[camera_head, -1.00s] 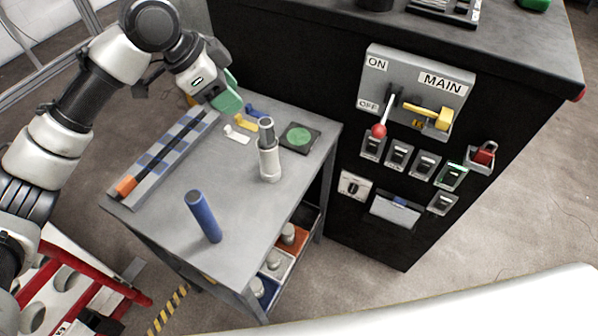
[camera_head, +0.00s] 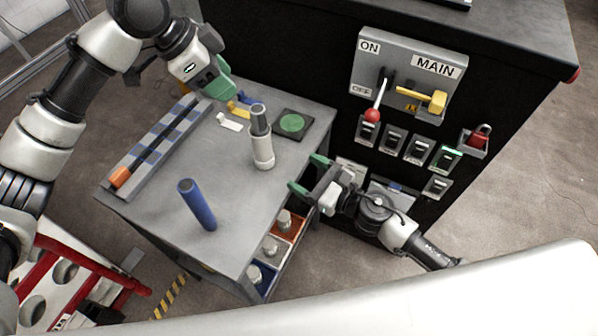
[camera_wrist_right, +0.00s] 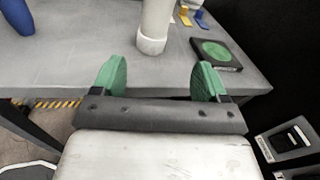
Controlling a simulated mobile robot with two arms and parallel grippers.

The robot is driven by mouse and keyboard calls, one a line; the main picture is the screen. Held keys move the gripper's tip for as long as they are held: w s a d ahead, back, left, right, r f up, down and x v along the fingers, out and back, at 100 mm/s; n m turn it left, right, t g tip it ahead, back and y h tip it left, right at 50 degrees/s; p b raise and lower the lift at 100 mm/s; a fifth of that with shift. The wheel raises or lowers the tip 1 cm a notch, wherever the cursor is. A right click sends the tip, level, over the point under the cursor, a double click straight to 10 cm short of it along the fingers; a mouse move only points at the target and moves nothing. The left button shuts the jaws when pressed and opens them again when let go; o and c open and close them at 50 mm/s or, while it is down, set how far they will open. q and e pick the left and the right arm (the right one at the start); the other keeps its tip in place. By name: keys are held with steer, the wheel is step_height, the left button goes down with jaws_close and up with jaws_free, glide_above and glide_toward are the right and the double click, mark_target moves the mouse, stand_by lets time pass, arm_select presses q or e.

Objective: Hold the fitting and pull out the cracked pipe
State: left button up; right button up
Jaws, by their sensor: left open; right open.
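The white fitting (camera_head: 263,152) stands upright on the grey table, with a dark grey pipe (camera_head: 259,120) sticking out of its top. Any crack is too small to make out. The fitting also shows in the right wrist view (camera_wrist_right: 152,38), ahead of the fingers and apart from them. My right gripper (camera_head: 307,175) is open and empty at the table's right edge, its green fingers toward the fitting; both fingers show in the right wrist view (camera_wrist_right: 160,80). My left gripper (camera_head: 222,84) is over the table's back left, behind the fitting and apart from it.
A blue pipe (camera_head: 198,205) stands at the table's front. A long rack (camera_head: 160,146) with an orange-ended tool lies at the left. A black pad with a green disc (camera_head: 291,124) and small tags (camera_head: 229,122) lie behind the fitting. The black cabinet with its MAIN switch (camera_head: 411,83) stands right.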

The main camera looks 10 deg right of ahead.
mark_target(269, 153)
steer(key=w+a, duration=0.2)
steer(key=a, duration=0.1)
steer(key=w+a+r+m, duration=0.1)
steer(key=w+a, duration=0.1)
steer(key=w, duration=0.1)
steer(key=w+a+m+t, duration=0.1)
steer(key=w+a, duration=0.2)
steer(key=shift+a+r, duration=0.2)
steer(key=shift+a, duration=0.15)
